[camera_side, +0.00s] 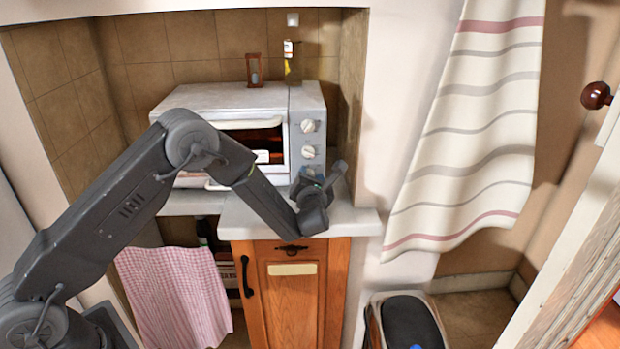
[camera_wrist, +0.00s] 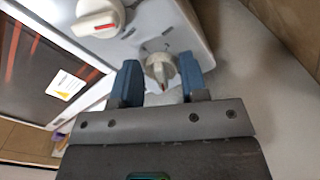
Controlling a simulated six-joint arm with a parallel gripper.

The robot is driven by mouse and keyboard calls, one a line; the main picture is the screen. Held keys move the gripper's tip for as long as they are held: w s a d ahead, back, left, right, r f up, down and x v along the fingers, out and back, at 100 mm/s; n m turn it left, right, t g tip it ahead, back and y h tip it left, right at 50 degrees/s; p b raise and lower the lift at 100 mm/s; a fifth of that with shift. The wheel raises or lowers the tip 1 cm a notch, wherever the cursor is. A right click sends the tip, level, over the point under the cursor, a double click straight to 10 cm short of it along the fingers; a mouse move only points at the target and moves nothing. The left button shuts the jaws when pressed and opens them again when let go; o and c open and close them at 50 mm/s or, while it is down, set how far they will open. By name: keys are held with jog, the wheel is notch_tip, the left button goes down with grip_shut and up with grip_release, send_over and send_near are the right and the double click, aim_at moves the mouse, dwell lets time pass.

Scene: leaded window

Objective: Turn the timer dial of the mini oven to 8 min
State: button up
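The mini oven (camera_side: 230,98) stands on the counter in a tiled niche, with its knobs in a column on the right front panel. The upper knob (camera_side: 308,126) and middle knob (camera_side: 308,152) show; the lowest is largely hidden by my gripper (camera_side: 318,180). In the wrist view, one pale dial (camera_wrist: 160,70) lies between the two blue fingers of my gripper (camera_wrist: 161,78), with a narrow gap seeming to remain on each side. Contact is hard to judge. A second knob (camera_wrist: 98,18) with a red mark is at upper left. The dial's minute markings are unreadable.
An hourglass (camera_side: 254,70) and a small bottle (camera_side: 292,62) stand on the oven. The counter edge (camera_side: 350,222) lies just below my gripper. A striped curtain (camera_side: 470,130) hangs to the right. A checked towel (camera_side: 175,295) hangs below the counter.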

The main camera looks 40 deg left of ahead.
jog(key=c, duration=0.5)
jog(key=shift+m, duration=0.7)
jog(key=o, duration=0.8)
jog(key=shift+o, duration=0.2)
jog(key=shift+d, duration=0.1)
jog(key=v, duration=1.3)
jog(key=shift+s+d, duration=0.25)
jog(key=shift+s, duration=0.05)
